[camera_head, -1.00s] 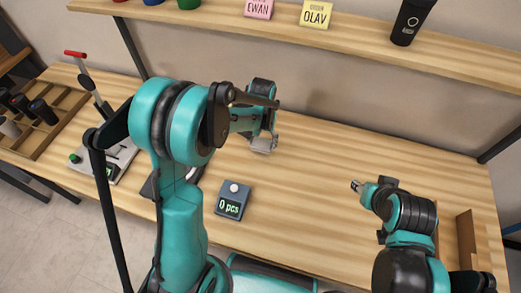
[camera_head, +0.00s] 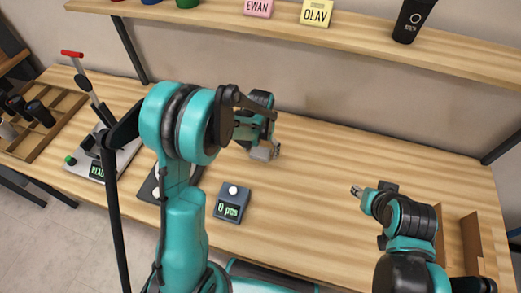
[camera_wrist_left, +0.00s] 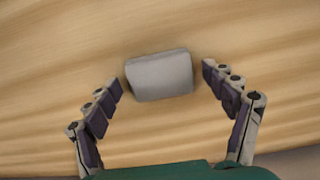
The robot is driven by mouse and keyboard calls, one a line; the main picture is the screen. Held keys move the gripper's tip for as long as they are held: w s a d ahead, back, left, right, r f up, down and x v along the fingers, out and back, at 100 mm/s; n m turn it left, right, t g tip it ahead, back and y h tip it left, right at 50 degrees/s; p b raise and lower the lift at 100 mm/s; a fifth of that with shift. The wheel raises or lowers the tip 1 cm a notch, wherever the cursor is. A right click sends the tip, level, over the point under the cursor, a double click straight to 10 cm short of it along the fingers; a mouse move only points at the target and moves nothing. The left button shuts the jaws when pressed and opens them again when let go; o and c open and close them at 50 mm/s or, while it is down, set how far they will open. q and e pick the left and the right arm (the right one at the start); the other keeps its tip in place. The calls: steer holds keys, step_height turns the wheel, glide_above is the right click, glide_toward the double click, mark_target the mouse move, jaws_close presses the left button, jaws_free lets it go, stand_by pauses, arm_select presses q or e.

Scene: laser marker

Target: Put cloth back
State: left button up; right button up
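A grey, block-like folded cloth (camera_wrist_left: 160,76) lies on the wooden table in the left wrist view. My left gripper (camera_wrist_left: 162,84) is open, with one finger on each side of the cloth and a gap on both sides. In the head view my left gripper (camera_head: 264,152) is low over the middle of the table, and I cannot clearly tell the cloth from the grey fingers there. My right gripper (camera_head: 357,191) is over the right part of the table, away from the cloth; its fingers are too small to judge.
A counter box reading "0 pcs" (camera_head: 232,203) stands in front of my left gripper. A lever press (camera_head: 105,155) and a wooden tray (camera_head: 45,140) are at the left. A brown upright panel (camera_head: 470,240) is at the right. A shelf (camera_head: 290,32) runs above the back. The middle table is clear.

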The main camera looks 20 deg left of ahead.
mark_target(261, 152)
arm_select(q)
steer(key=shift+r, duration=0.25)
steer(key=s+a+r+t+p, duration=0.1)
steer(key=s+r+p, duration=0.15)
steer(key=r, duration=0.75)
steer(key=s+r+t+p, duration=0.2)
steer(key=s+r, duration=0.2)
steer(key=r, duration=0.5)
steer(key=s+a+r+t, duration=0.1)
steer(key=s+t, duration=0.3)
steer(key=s, duration=0.6)
steer(key=shift+s+a+r, duration=0.2)
steer(key=shift+a+r, duration=0.2)
steer(key=shift+r, duration=0.4)
